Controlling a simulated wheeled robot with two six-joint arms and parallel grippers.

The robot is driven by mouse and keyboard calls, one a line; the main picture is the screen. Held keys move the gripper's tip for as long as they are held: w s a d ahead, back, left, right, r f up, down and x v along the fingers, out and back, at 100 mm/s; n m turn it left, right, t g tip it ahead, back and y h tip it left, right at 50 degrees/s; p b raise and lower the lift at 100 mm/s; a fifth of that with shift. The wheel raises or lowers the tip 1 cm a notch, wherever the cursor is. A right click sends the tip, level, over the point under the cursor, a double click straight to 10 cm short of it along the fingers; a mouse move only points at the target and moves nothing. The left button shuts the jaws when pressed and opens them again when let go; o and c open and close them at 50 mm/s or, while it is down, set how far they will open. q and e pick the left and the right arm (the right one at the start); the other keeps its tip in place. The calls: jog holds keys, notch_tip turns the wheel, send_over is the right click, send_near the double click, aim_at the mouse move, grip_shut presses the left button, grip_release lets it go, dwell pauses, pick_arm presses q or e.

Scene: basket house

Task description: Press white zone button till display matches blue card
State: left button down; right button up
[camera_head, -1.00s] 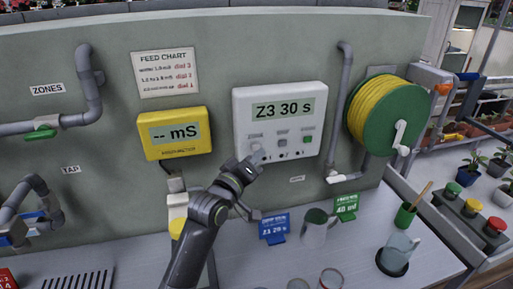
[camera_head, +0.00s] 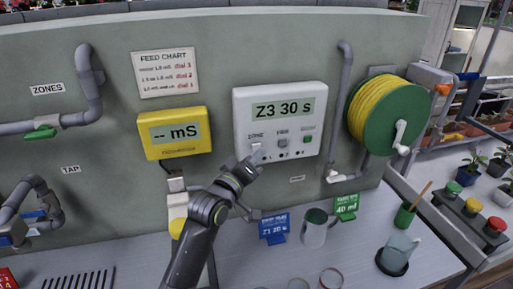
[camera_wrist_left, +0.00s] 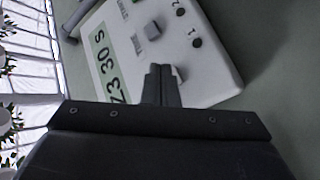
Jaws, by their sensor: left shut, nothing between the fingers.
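The white controller box (camera_head: 318,98) is on the wall, and its display (camera_head: 283,109) reads "Z3 30 s". Under the display are the white ZONE button (camera_head: 256,147), a grey TIME button (camera_head: 283,143) and a green button (camera_head: 309,139). The blue card (camera_head: 273,228) stands on the bench below and seems to read "Z1 20 s". My left gripper (camera_head: 254,160) is shut and empty, its tips just below the zone button. In the left wrist view, the shut fingers (camera_wrist_left: 160,85) partly hide the white button beside them; contact cannot be told. My right gripper is out of view.
A yellow meter (camera_head: 175,132) hangs left of the box. A pipe (camera_head: 341,110) and a green hose reel (camera_head: 385,115) are on its right. A grey mug (camera_head: 314,228) and a green card (camera_head: 346,207) stand beside the blue card.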

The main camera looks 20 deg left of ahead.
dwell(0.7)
pick_arm(q)
jog(key=shift+w+a+p, duration=0.25)
jog(key=shift+w+p, duration=0.05)
jog(key=shift+w, duration=0.05)
jog(key=shift+w+a, duration=0.25)
jog(key=shift+w, duration=0.1)
dwell(0.7)
dwell(0.3)
jog(key=shift+s+d+p, duration=0.5)
jog(key=shift+s, duration=0.25)
